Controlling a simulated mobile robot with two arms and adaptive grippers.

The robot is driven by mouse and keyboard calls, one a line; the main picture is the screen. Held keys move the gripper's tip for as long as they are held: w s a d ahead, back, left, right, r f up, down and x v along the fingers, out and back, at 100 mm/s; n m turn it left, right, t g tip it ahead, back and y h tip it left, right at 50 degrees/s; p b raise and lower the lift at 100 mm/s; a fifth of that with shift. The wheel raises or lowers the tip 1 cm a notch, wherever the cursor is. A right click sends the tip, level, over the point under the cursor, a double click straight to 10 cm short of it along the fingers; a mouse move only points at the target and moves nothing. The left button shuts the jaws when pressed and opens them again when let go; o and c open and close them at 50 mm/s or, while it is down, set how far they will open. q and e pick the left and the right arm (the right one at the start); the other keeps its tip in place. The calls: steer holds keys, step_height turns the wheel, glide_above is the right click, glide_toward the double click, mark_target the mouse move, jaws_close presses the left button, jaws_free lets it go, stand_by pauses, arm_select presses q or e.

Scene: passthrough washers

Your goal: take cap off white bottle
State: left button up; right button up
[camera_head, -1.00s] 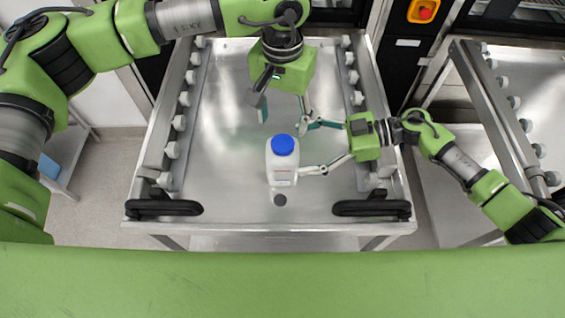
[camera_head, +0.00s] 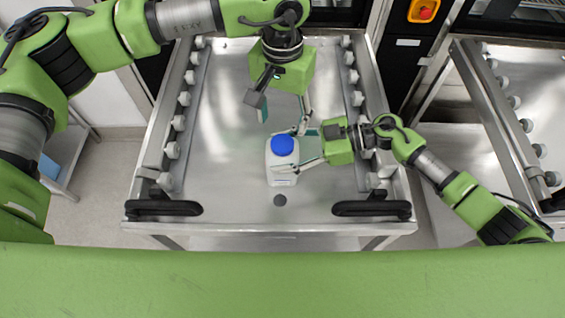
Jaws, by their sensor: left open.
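The white bottle (camera_head: 282,172) stands upright on the metal table, with its blue cap (camera_head: 282,145) on top. My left gripper (camera_head: 284,112) is open and empty, pointing down behind and above the bottle. My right gripper (camera_head: 298,150) reaches in from the right at the bottle. Its fingers are spread, one towards the back and one at the bottle's right front. I cannot tell whether they touch the bottle.
The steel table (camera_head: 225,150) has rows of white rollers along both sides and black handles (camera_head: 163,206) (camera_head: 372,207) at the front corners. The table's left half is clear.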

mark_target(283, 143)
jaws_close()
arm_select(q)
steer(key=m, duration=0.4)
steer(key=shift+f, duration=0.1)
steer(key=shift+m, duration=0.3)
steer(key=shift+f, duration=3.9)
